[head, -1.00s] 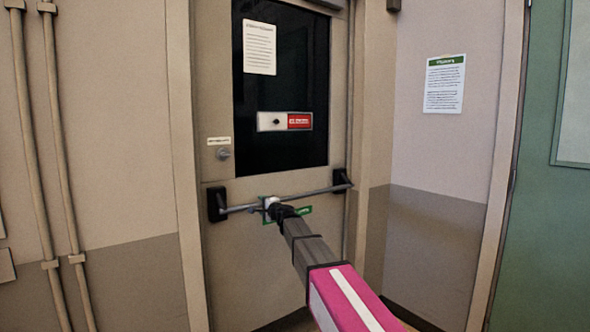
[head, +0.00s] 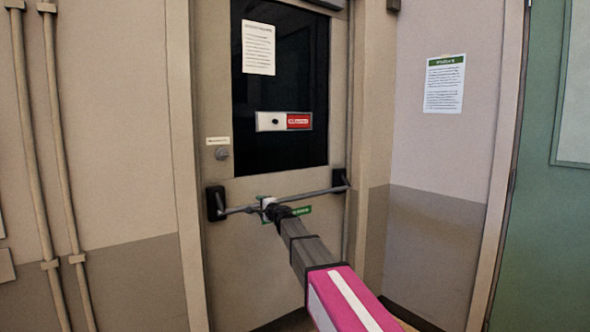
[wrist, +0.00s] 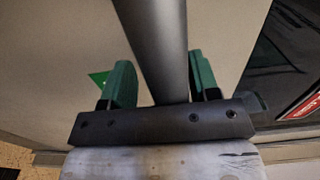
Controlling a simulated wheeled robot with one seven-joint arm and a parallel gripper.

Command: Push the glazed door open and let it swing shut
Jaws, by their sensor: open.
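The glazed door (head: 235,262) is beige with a dark glass pane (head: 285,85), and looks shut or only barely ajar; I cannot tell which. A grey push bar (head: 310,193) crosses it below the glass between two black brackets. My gripper (head: 270,206) is at the bar, left of its middle. In the wrist view my gripper (wrist: 161,84) has its two green fingers apart, and the bar (wrist: 160,40) runs between them. The fingers do not look clamped on it. Contact with the bar is hard to tell. The arm partly hides a green sign (head: 301,211) behind the bar.
A lock knob (head: 222,154) sits left of the glass. Pipes (head: 40,150) run down the left wall. A notice (head: 444,84) hangs on the right wall, and a green door or panel (head: 552,220) stands at far right.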

